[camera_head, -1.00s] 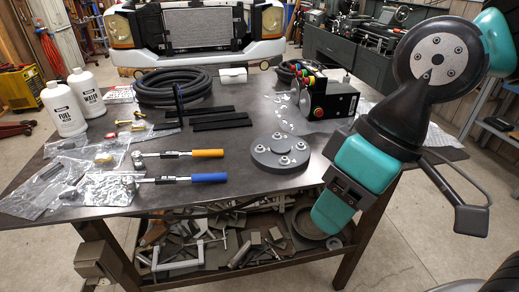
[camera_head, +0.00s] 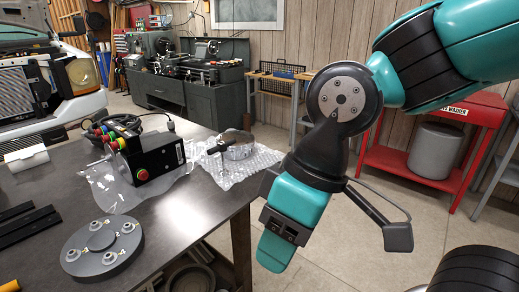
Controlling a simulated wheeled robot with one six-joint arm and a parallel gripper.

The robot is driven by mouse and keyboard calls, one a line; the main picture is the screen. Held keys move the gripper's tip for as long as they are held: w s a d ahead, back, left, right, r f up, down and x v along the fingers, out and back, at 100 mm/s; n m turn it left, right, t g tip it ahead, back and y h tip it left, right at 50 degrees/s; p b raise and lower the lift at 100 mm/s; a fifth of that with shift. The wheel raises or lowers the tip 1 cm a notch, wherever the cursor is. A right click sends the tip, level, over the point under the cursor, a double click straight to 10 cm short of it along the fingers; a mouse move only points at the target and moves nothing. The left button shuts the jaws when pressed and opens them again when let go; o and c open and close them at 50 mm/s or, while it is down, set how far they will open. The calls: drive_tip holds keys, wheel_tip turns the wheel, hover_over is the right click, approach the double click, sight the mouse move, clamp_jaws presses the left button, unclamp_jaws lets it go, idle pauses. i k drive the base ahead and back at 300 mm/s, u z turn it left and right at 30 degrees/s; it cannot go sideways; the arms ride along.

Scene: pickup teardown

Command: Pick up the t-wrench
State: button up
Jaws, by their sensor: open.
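A small dark T-shaped tool (camera_head: 219,150), which looks like the t-wrench, is at the right part of the table, by the bubble wrap. It is too small to tell how it rests. My gripper (camera_head: 340,231) hangs in front of the table's right side, nearer the camera than the tool and to its right in the picture. One black finger reaches out to the right with a block-like tip; the other side is largely covered by my teal arm link. It is open, and I see nothing held in it.
Bubble wrap (camera_head: 262,160) holds a round metal-banded part (camera_head: 238,146). A black control box (camera_head: 155,158) with coloured buttons and a grey disc with studs (camera_head: 103,246) stand to its left. A red stand (camera_head: 440,165) is at the right. Floor (camera_head: 340,265) beside the table is clear.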

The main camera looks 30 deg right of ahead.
sight(222, 147)
drive_tip(key=z, duration=0.8)
drive_tip(key=i, duration=0.7)
drive_tip(key=u, duration=2.05)
